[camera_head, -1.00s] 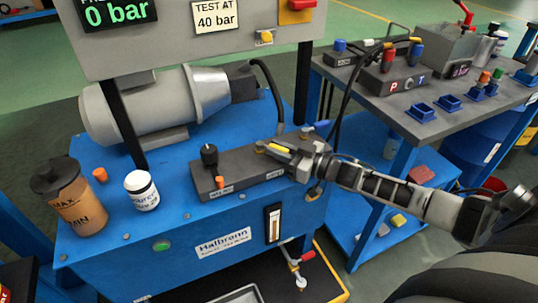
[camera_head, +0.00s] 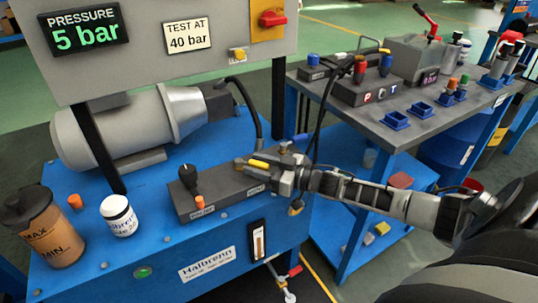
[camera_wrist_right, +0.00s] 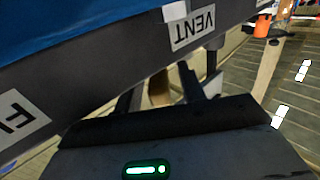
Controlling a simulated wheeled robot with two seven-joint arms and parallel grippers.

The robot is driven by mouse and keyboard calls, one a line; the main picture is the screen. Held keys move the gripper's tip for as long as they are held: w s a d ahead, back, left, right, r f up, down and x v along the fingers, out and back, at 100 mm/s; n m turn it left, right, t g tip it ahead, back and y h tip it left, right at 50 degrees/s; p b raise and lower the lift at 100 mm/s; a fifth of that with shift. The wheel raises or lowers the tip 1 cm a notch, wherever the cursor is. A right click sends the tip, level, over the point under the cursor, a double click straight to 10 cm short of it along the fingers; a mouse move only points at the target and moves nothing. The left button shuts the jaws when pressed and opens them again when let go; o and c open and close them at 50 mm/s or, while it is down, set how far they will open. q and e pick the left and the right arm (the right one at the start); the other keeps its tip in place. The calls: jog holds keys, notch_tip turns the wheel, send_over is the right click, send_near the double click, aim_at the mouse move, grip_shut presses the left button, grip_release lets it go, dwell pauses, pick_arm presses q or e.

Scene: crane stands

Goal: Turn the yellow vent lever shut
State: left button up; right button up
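The yellow vent lever (camera_head: 258,163) shows in the head view as a short yellow bar at the right end of the dark valve block (camera_head: 215,197). My right gripper (camera_head: 272,167) is at the lever, above the block's VENT end, partly covering it. In the right wrist view, the two dark fingers (camera_wrist_right: 160,92) stand apart below the VENT label (camera_wrist_right: 193,30). A tan shape shows between them, but I cannot tell whether it is the lever. Contact with the lever is unclear. The pressure display (camera_head: 85,28) reads 5 bar. My left gripper is out of view.
A black-knobbed lever (camera_head: 189,180) and an orange cap (camera_head: 200,202) are on the block's left. A dark side table (camera_head: 400,115) with fittings and hoses is at right.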

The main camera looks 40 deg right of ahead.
pick_arm(q)
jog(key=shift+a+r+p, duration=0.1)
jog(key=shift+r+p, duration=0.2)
jog(key=shift+p, duration=0.7)
pick_arm(e)
jog(key=v, duration=1.5)
jog(key=shift+s+d, duration=0.2)
jog(key=shift+s, duration=0.15)
